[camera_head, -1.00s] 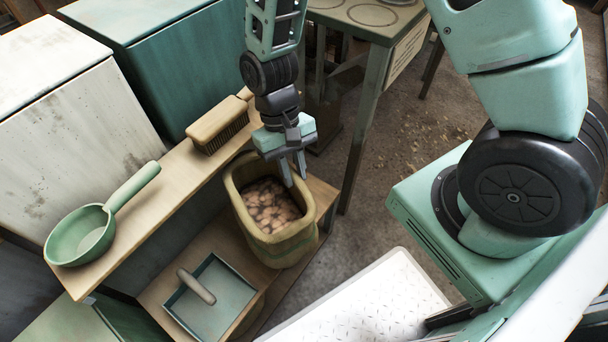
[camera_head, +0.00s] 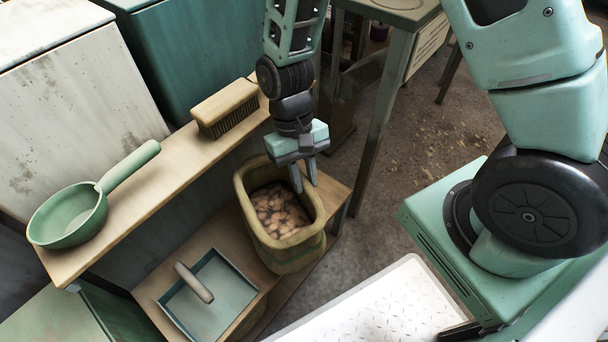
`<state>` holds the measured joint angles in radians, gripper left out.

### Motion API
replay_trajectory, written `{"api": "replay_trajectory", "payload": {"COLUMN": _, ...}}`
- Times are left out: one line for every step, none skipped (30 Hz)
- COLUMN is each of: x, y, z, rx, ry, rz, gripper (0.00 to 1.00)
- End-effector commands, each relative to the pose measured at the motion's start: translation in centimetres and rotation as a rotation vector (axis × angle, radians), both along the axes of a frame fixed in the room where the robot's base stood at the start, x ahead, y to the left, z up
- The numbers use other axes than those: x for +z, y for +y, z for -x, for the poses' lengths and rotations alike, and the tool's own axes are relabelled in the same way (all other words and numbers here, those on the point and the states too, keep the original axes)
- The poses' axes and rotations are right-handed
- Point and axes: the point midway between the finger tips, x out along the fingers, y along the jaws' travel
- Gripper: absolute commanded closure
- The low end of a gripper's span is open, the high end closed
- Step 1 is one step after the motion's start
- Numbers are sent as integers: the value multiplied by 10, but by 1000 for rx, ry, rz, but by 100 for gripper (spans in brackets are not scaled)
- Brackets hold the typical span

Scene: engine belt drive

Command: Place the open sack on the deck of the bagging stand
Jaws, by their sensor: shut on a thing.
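The open sack (camera_head: 285,253) is tan-olive with a thick rolled rim and is filled with brown lumps that look like potatoes. It is upright at the right end of a low wooden shelf (camera_head: 338,190); whether its base touches the board I cannot tell. My gripper (camera_head: 304,180) points down at the sack's far right rim, one finger inside the mouth and one outside, shut on the rim. A green-framed stand (camera_head: 400,38) with a ringed top and a sign is at the top, partly cut off; I cannot tell whether it is the bagging stand.
A green scoop (camera_head: 70,216) and a brush (camera_head: 226,104) lie on the upper shelf, left of the sack. A dustpan (camera_head: 222,290) lies on the low shelf beside it. My white tread-plate base is at the bottom. Bare floor (camera_head: 400,190) lies right of the shelf.

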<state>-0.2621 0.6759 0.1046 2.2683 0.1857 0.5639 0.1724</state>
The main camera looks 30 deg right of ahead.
Motion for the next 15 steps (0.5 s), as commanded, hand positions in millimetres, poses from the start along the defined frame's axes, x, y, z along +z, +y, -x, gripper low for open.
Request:
{"api": "replay_trajectory", "payload": {"x": -12, "y": 0, "z": 0, "rx": 1, "ry": 0, "rz": 0, "gripper": 100}}
{"api": "replay_trajectory", "payload": {"x": -15, "y": 0, "z": 0, "rx": 1, "ry": 0, "rz": 0, "gripper": 100}}
{"api": "replay_trajectory", "payload": {"x": -18, "y": 1, "z": 0, "rx": 1, "ry": -1, "rz": 0, "gripper": 100}}
{"api": "replay_trajectory", "payload": {"x": -19, "y": 1, "z": -2, "rx": 2, "ry": -1, "rz": -1, "gripper": 100}}
{"api": "replay_trajectory", "payload": {"x": -19, "y": 1, "z": -2, "rx": 2, "ry": -1, "rz": -1, "gripper": 100}}
{"api": "replay_trajectory", "payload": {"x": -20, "y": 2, "z": -3, "rx": 1, "ry": -1, "rz": 0, "gripper": 100}}
{"api": "replay_trajectory", "payload": {"x": -20, "y": 2, "z": -3, "rx": 1, "ry": -1, "rz": 0, "gripper": 100}}
{"api": "replay_trajectory", "payload": {"x": -19, "y": 2, "z": -3, "rx": 1, "ry": -1, "rz": 0, "gripper": 100}}
{"api": "replay_trajectory", "payload": {"x": -19, "y": 2, "z": -4, "rx": 1, "ry": 0, "rz": 0, "gripper": 100}}
{"api": "replay_trajectory", "payload": {"x": -18, "y": 2, "z": -4, "rx": 1, "ry": 0, "rz": 0, "gripper": 100}}
{"api": "replay_trajectory", "payload": {"x": -18, "y": 2, "z": -4, "rx": 1, "ry": 0, "rz": 0, "gripper": 100}}
{"api": "replay_trajectory", "payload": {"x": -18, "y": 2, "z": -4, "rx": 1, "ry": 0, "rz": 0, "gripper": 100}}
{"api": "replay_trajectory", "payload": {"x": -18, "y": 2, "z": -4, "rx": 1, "ry": 0, "rz": 0, "gripper": 100}}
{"api": "replay_trajectory", "payload": {"x": -17, "y": 2, "z": -3, "rx": 1, "ry": 0, "rz": 0, "gripper": 100}}
{"api": "replay_trajectory", "payload": {"x": -18, "y": 2, "z": -4, "rx": 1, "ry": 0, "rz": 0, "gripper": 100}}
